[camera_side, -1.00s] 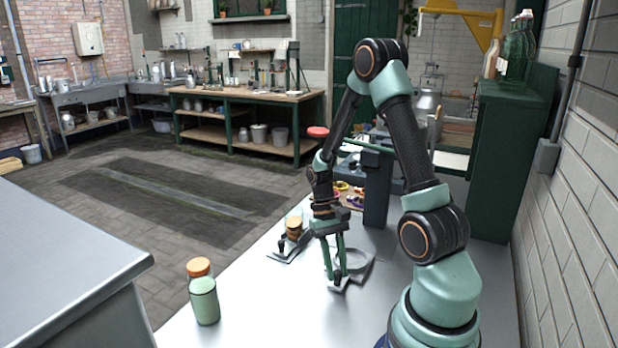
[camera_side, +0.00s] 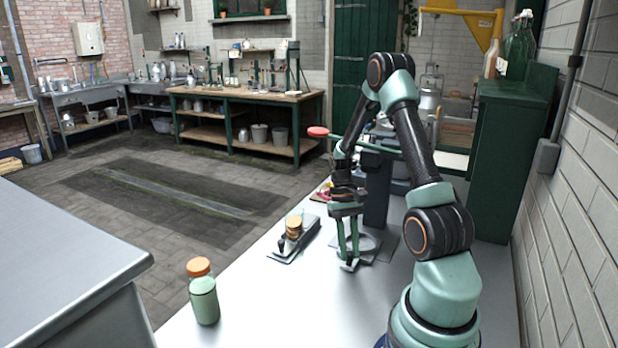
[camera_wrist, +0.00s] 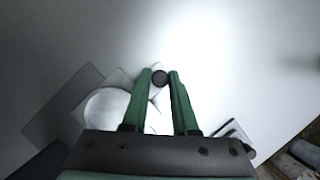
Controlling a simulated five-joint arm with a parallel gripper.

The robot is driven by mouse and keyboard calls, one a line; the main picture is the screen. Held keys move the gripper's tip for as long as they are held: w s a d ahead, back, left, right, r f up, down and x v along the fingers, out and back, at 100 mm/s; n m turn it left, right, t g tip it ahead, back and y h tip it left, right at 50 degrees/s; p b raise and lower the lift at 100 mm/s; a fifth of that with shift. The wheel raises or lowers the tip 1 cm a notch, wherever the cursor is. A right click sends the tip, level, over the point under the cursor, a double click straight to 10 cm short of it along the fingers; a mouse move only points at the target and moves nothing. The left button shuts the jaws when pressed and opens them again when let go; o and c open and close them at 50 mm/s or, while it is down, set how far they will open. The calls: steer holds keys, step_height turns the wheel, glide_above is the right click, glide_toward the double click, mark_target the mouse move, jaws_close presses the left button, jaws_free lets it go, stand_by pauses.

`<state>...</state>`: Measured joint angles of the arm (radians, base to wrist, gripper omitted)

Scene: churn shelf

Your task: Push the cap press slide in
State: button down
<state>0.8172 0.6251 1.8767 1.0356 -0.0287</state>
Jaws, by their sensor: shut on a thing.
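The cap press is a dark grey column (camera_side: 376,190) with a green lever and a red knob (camera_side: 317,131), on the steel worktop. Its slide, a pale metal plate with a round seat (camera_side: 369,242), lies low at the column's front. The slide also shows in the wrist view (camera_wrist: 105,108), beside a darker grey base plate (camera_wrist: 62,105). My gripper (camera_side: 349,265) reaches down to the slide's near end. In the wrist view, my gripper (camera_wrist: 160,78) is shut on the small dark knob of the slide. My fingers and arm partly hide the slide and column in the side view.
A jar of green contents with an orange lid (camera_side: 203,292) stands at the worktop's front left. Coloured rings (camera_side: 322,191) lie behind. The worktop between jar and arm is clear.

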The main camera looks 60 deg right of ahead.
steer(key=c, duration=0.7)
jaws_free()
steer(key=shift+h, duration=0.4)
steer(key=a, duration=0.8)
steer(key=shift+a, duration=0.1)
steer(key=d+v, duration=0.1)
steer(key=v, duration=1.1)
steer(key=shift+w+a+r+n+t+h, duration=0.55)
steer(key=shift+a+r+n+t, duration=0.9)
steer(key=shift+a, duration=1.3)
steer(key=shift+w+a+r+n+t+h, duration=0.5)
steer(key=shift+a+r+n+t, duration=0.55)
steer(key=shift+a+r, duration=1.2)
steer(key=shift+w+a+r+n+t+h, duration=0.55)
steer(key=shift+a+r+n+t, duration=0.6)
steer(key=shift+a, duration=2.1)
steer(key=shift+f, duration=0.1)
